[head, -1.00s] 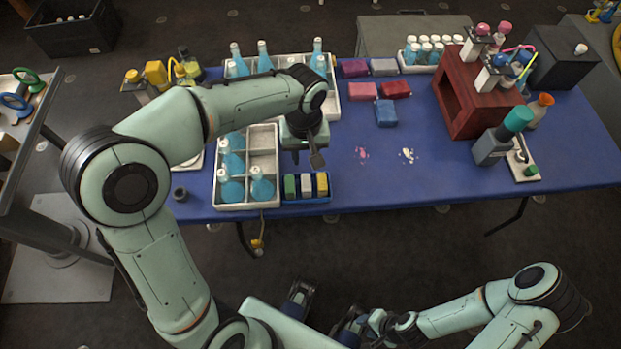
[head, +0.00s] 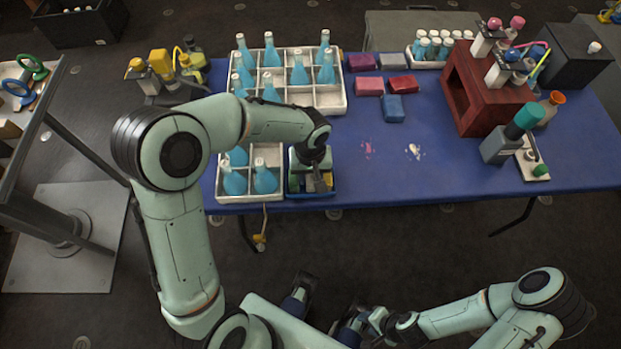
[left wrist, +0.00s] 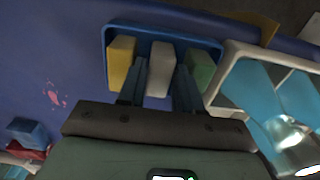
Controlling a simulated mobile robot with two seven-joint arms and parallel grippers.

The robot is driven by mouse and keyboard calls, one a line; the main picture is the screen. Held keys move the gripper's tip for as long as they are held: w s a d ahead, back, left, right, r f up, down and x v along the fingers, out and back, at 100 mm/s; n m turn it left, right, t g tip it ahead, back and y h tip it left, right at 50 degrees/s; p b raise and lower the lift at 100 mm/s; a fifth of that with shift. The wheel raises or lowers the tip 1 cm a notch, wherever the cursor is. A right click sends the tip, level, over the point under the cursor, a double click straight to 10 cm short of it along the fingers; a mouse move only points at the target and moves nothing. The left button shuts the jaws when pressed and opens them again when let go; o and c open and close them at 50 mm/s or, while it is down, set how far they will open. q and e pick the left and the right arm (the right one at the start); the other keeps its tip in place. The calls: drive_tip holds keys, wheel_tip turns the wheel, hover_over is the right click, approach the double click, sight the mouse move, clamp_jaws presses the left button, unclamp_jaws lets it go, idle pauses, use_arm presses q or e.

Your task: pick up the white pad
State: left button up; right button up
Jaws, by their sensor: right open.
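The white pad (left wrist: 161,70) stands in the small blue tray (left wrist: 110,50), between a yellow pad (left wrist: 121,63) and a green pad (left wrist: 201,72). My left gripper (left wrist: 158,92) is open above the tray, with one finger towards each side of the white pad; I cannot tell whether they touch it. In the head view my left gripper (head: 312,172) covers most of the blue tray (head: 312,196) and hides the white pad. My right gripper (head: 350,322) is low at the bottom of the head view, away from the table and empty.
White divided crates (head: 345,102) with several blue bottles (head: 265,180) stand beside and behind the tray. Coloured blocks (head: 393,108) and a red wooden stand (head: 470,95) are further right. The blue table (head: 400,180) is clear right of the tray, apart from small stains.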

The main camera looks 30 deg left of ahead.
sight(311, 178)
use_arm(q)
clamp_jaws()
wheel_tip(311, 178, up, 20)
drive_tip(key=p, duration=0.3)
idle(0.4)
drive_tip(key=c, duration=0.5)
unclamp_jaws()
drive_tip(key=shift+c, duration=0.5)
